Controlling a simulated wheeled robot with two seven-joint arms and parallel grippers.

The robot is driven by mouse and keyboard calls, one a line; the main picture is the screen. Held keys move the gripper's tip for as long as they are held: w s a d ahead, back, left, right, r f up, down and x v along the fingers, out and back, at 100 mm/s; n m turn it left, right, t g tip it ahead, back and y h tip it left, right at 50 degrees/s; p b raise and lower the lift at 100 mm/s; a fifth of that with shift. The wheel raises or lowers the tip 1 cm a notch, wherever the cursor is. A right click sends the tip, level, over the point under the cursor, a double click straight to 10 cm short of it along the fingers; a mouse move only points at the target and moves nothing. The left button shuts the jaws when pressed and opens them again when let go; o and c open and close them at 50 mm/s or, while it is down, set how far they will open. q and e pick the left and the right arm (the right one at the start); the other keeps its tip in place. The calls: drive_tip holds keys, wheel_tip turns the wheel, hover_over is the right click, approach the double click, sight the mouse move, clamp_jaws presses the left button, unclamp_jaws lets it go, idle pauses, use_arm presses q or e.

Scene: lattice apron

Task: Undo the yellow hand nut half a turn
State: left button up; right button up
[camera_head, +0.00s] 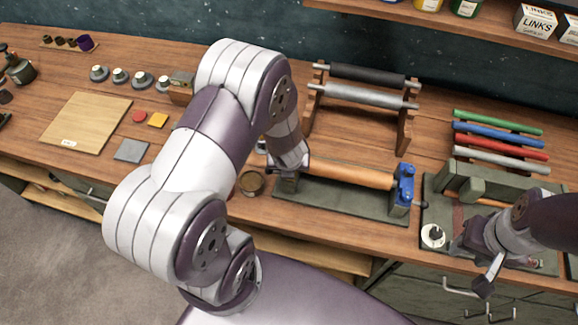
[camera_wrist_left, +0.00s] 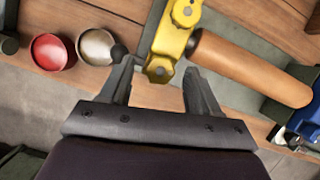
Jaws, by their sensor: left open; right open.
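The yellow hand nut (camera_wrist_left: 170,38) shows in the left wrist view as a yellow lever-like piece with round bosses, at the near end of an orange-tan roller (camera_wrist_left: 250,68). My left gripper (camera_wrist_left: 161,72) is open, with the nut's lower end between its fingertips; I cannot tell whether they touch it. In the head view my left arm hides the nut; the roller (camera_head: 345,172) lies on a dark green base (camera_head: 330,200) with a blue fitting (camera_head: 403,187) at its right end. My right gripper (camera_head: 472,268) is open at the lower right, away from the nut.
A rack with a dark roller (camera_head: 367,76) and a grey roller (camera_head: 365,97) stands behind. Coloured rods (camera_head: 500,141) lie right of it. A red round container (camera_wrist_left: 52,52) and a cream one (camera_wrist_left: 96,46) stand left of the nut. A wooden board (camera_head: 87,123) lies at left.

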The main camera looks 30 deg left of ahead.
use_arm(q)
drive_tip(key=shift+f, duration=0.25)
drive_tip(key=shift+s+d, duration=0.15)
drive_tip(key=c, duration=1)
drive_tip(key=shift+c, duration=0.2)
use_arm(e)
drive_tip(key=shift+s+d, duration=0.15)
drive_tip(key=shift+s, duration=0.1)
use_arm(q)
drive_tip(key=shift+n, duration=0.3)
use_arm(e)
drive_tip(key=shift+r, duration=0.15)
use_arm(q)
drive_tip(key=shift+w+n+g+y+p, duration=0.25)
drive_tip(key=shift+n+y+p, duration=0.2)
drive_tip(key=shift+n, duration=0.45)
drive_tip(key=shift+d+n+g+y+p, duration=0.15)
drive_tip(key=shift+n+g+y+p, duration=0.3)
drive_tip(key=shift+n, duration=1.35)
use_arm(e)
drive_tip(key=shift+r, duration=0.75)
use_arm(q)
drive_tip(key=shift+w, duration=0.1)
